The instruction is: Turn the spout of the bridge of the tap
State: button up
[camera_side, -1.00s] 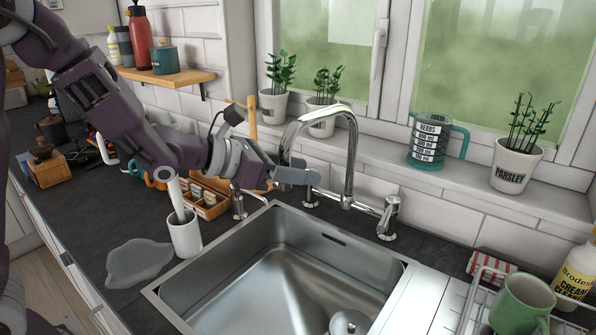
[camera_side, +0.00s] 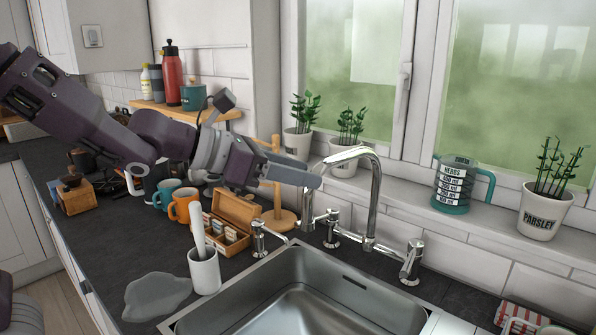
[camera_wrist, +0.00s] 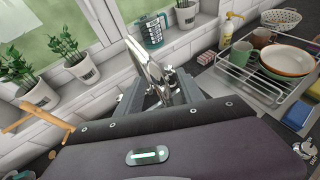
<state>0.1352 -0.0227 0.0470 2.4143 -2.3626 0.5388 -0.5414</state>
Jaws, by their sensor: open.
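The chrome bridge tap stands behind the sink in the side view. In the wrist view the spout (camera_wrist: 150,62) rises between the two spread fingers of my gripper (camera_wrist: 160,97). The fingers are open, and I cannot tell whether either touches the spout.
The steel sink (camera_side: 330,300) lies in front. A white cup (camera_side: 204,272) with a stick-like thing stands left of it, near a wooden box (camera_side: 236,208). Potted plants (camera_side: 543,210) and a jug (camera_side: 463,186) line the sill. A dish rack (camera_wrist: 262,72) shows in the wrist view.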

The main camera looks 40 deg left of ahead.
jog(key=shift+r, duration=0.1)
jog(key=shift+r, duration=0.1)
jog(key=c, duration=0.3)
jog(key=r+m, duration=0.1)
jog(key=m, duration=0.1)
jog(key=r+m+h, duration=0.1)
jog(key=r+m, duration=0.1)
jog(key=m, duration=0.1)
jog(key=r+m, duration=0.1)
jog(key=m, duration=0.2)
jog(key=shift+w+r, duration=0.25)
jog(key=shift+w, duration=0.1)
grip_shut()
jog(key=s+a+f+m+g+y, duration=0.25)
jog(key=s+a+m, duration=0.2)
jog(key=m, duration=0.55)
jog(key=s+a+f+m+g+y, duration=0.1)
jog(key=s+a+f+m+g, duration=0.3)
jog(key=m, duration=0.6)
jog(key=w+d+f, duration=0.5)
jog(key=w+d, duration=0.1)
jog(key=w, duration=0.1)
jog(key=shift+w+t, duration=0.2)
jog(key=shift+t, duration=0.15)
